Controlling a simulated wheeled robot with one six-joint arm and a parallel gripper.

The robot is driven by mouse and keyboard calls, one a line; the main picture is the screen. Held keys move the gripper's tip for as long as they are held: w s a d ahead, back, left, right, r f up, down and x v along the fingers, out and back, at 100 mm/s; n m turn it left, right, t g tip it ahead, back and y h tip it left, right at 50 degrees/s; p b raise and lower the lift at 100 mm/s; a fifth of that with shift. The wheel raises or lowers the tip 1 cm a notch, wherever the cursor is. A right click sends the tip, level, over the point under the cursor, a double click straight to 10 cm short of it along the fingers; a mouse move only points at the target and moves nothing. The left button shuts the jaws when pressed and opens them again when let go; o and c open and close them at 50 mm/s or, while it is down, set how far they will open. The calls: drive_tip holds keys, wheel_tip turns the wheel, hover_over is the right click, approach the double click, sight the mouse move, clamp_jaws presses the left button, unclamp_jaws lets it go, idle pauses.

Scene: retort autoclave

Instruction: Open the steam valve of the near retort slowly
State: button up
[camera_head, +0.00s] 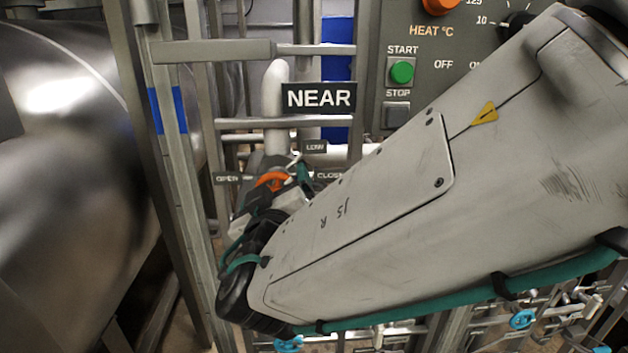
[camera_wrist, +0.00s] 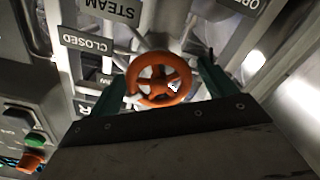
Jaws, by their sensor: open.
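The steam valve's orange handwheel (camera_wrist: 160,78) sits near the middle of the wrist view, below a STEAM plate (camera_wrist: 109,8). My gripper (camera_wrist: 163,72) is open, with one teal finger on each side of the wheel. I cannot tell whether either finger touches the rim. In the head view, part of the orange wheel (camera_head: 271,180) shows under the NEAR sign (camera_head: 319,97), between plates reading OPEN (camera_head: 227,179), LOW (camera_head: 314,147) and CLOSED (camera_head: 329,175). My wrist and forearm hide much of the valve there.
A grey control panel (camera_head: 425,75) with a green START button (camera_head: 402,71) stands behind my arm at right. A large steel retort cylinder (camera_head: 60,170) is at left. Metal posts and rails (camera_head: 150,150) frame the valve closely. Pipes with blue valve handles (camera_head: 522,319) lie below.

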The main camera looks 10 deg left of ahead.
drive_tip(key=c, duration=1)
drive_tip(key=shift+o, duration=0.2)
